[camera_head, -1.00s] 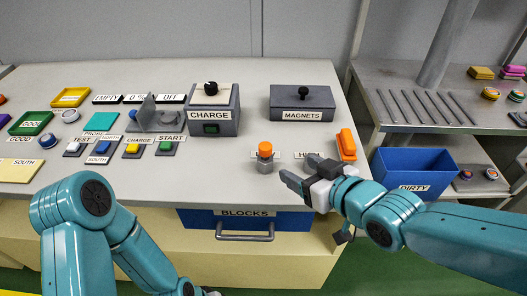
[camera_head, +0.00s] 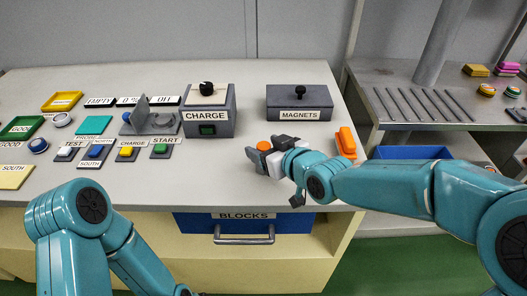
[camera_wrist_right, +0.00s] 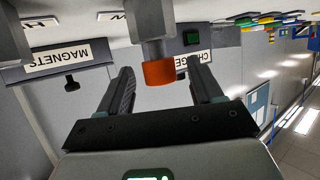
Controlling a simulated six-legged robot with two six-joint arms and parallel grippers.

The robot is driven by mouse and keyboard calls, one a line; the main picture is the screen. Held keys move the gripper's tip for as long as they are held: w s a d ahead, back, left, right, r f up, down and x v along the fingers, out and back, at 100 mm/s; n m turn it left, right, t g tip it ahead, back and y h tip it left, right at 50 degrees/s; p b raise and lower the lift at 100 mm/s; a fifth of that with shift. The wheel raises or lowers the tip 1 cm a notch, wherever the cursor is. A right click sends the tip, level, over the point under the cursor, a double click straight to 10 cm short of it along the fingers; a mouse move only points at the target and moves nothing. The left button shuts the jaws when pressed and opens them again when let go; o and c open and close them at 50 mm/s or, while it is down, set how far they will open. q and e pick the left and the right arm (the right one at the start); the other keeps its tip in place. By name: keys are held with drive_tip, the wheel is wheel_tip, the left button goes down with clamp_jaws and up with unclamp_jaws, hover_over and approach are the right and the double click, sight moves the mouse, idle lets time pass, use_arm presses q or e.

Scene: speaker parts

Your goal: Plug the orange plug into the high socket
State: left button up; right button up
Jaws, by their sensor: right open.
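The orange plug (camera_head: 264,146) has an orange cap on a grey cylinder and stands at the front right of the table. It also shows in the right wrist view (camera_wrist_right: 159,73), between the two fingers. My right gripper (camera_head: 272,153) is open, with one finger on each side of the orange cap; gaps show beside the cap. The high socket and its label are hidden behind my right gripper and arm in the head view, and I cannot make them out in the wrist view. My left arm comes in at the lower left, but its gripper is out of view.
The CHARGE box (camera_head: 208,112) and MAGNETS box (camera_head: 299,103) stand behind the plug. An orange block (camera_head: 346,142) lies near the table's right edge. The blue DIRTY bin (camera_head: 412,153) is partly hidden by my right arm. Several buttons and trays fill the left side.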

drive_tip(key=x, duration=0.3)
drive_tip(key=c, duration=1.1)
drive_tip(key=shift+o, duration=0.2)
wheel_tip(320, 180, up, 10)
drive_tip(key=p, duration=0.3)
wheel_tip(320, 180, up, 9)
drive_tip(key=p, duration=0.7)
hover_over(260, 145)
drive_tip(key=w, duration=0.1)
drive_tip(key=shift+w+r+p, duration=0.15)
drive_tip(key=shift+r+p, duration=0.4)
drive_tip(key=shift+p, duration=0.25)
wheel_tip(260, 145, up, 6)
drive_tip(key=p, duration=0.5)
drive_tip(key=shift+f+p, duration=0.25)
drive_tip(key=shift+p, duration=0.05)
